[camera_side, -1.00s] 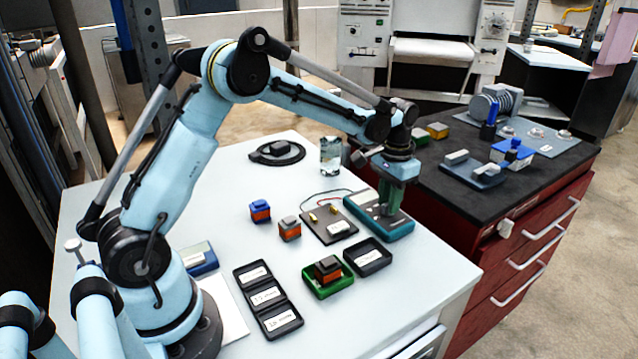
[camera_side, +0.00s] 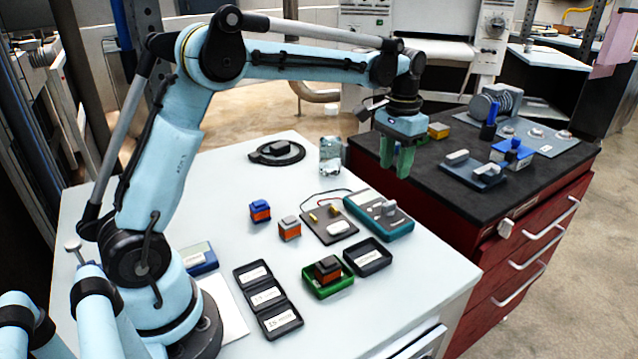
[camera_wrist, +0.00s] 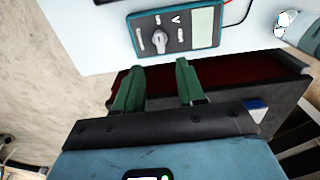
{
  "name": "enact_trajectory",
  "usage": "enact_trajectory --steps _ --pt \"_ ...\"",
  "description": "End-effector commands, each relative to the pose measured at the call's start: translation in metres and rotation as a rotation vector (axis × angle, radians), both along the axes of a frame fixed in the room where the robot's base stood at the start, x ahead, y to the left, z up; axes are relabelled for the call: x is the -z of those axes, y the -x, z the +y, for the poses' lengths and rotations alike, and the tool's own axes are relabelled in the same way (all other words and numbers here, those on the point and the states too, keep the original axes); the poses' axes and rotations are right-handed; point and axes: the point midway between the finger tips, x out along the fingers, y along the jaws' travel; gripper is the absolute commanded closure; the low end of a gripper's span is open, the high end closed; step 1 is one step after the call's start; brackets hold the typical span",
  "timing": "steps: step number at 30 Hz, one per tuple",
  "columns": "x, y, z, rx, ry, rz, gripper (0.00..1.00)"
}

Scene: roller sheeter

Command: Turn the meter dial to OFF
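The teal meter (camera_side: 378,226) lies on the white table near its right edge. Its grey dial (camera_side: 389,208) stands up from its face. In the wrist view the meter (camera_wrist: 207,46) is at the top, with a display on its right and the dial (camera_wrist: 160,41) on its left. A "V" mark is legible beside the dial; I cannot read an OFF mark or tell which setting the dial points to. My gripper (camera_side: 396,170) hangs above and behind the meter. Its green fingers are apart with nothing between them, also in the wrist view (camera_wrist: 160,66).
A black board (camera_side: 322,237) with brass parts lies left of the meter. A dark tray (camera_side: 357,267) and a green tray (camera_side: 311,291) stand in front. A glass (camera_side: 329,155) stands behind. The dark bench (camera_side: 450,208) adjoins on the right.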

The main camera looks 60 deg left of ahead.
Motion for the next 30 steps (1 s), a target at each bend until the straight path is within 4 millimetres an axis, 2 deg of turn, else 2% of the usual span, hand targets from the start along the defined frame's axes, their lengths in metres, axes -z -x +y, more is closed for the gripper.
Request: enact_trajectory --steps 3,7,21,26,30 --pt "-0.015 0.000 0.000 0.000 0.000 0.000 0.61" --pt "-0.024 0.000 0.000 0.000 0.000 0.000 0.61" --pt "-0.028 0.002 -0.001 0.000 -0.001 -0.007 0.61" --pt "-0.039 0.018 -0.006 0.003 -0.005 -0.060 0.61" --pt "-0.050 0.043 -0.014 0.004 -0.010 -0.143 0.61"
